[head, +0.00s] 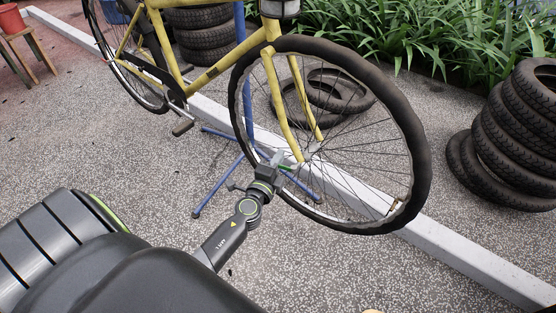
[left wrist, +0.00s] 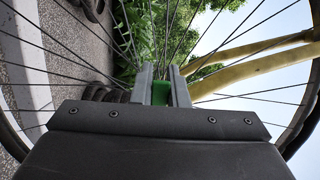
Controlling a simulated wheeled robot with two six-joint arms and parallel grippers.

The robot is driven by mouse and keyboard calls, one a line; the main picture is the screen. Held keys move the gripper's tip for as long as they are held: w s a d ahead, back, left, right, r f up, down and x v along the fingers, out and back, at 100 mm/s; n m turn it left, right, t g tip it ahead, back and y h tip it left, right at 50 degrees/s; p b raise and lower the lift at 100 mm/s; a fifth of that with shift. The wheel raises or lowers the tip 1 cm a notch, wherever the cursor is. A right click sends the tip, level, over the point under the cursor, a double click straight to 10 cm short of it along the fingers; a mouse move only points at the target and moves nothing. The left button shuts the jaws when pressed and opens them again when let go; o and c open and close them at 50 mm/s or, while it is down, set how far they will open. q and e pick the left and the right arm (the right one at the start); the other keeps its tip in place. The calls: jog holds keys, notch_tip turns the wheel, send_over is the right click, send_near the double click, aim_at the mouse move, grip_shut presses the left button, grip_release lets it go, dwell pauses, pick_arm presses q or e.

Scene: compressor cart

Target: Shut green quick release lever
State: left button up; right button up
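The green quick release lever (head: 288,168) is at the front wheel hub of a yellow bicycle, at the lower end of the fork (head: 290,120). My left gripper (head: 280,160) is at the hub, on the near side of the wheel. In the left wrist view the green lever (left wrist: 161,92) lies between the two grey fingers (left wrist: 163,84) and fills the narrow gap, so the gripper looks shut on it. The fingers and gripper body hide most of the lever, and its exact angle cannot be told.
The front wheel (head: 420,160) with thin spokes is close around my left gripper. A blue stand (head: 222,187) is beside it, and a white kerb (head: 470,262) runs behind. Tyre stacks (head: 505,140) stand at the right. Speckled ground (head: 350,270) in front is clear.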

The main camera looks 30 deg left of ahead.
pick_arm(q)
grip_shut()
jog(key=shift+w+d+m+h+b, duration=0.1)
jog(key=shift+w+m+h+b, duration=0.2)
jog(key=shift+m+h, duration=0.4)
jog(key=shift+w+m+h+b, duration=0.15)
jog(key=shift+m+h+b, duration=0.2)
jog(key=shift+h, duration=0.6)
jog(key=shift+w+d+m+h+b, duration=0.1)
jog(key=shift+w+m+h+b, duration=0.2)
jog(key=shift+m+h, duration=0.4)
pick_arm(e)
jog(key=shift+w+a+r, duration=0.1)
jog(key=shift+a+r, duration=0.05)
jog(key=shift+r, duration=0.5)
jog(key=shift+w+a+r, duration=0.15)
jog(key=shift+r, duration=0.55)
jog(key=shift+w+a+r, duration=0.1)
jog(key=shift+a+r, duration=0.05)
jog(key=shift+r, duration=0.5)
pick_arm(q)
jog(key=o, duration=0.7)
grip_release()
jog(key=shift+o, duration=0.2)
jog(key=shift+s, duration=0.15)
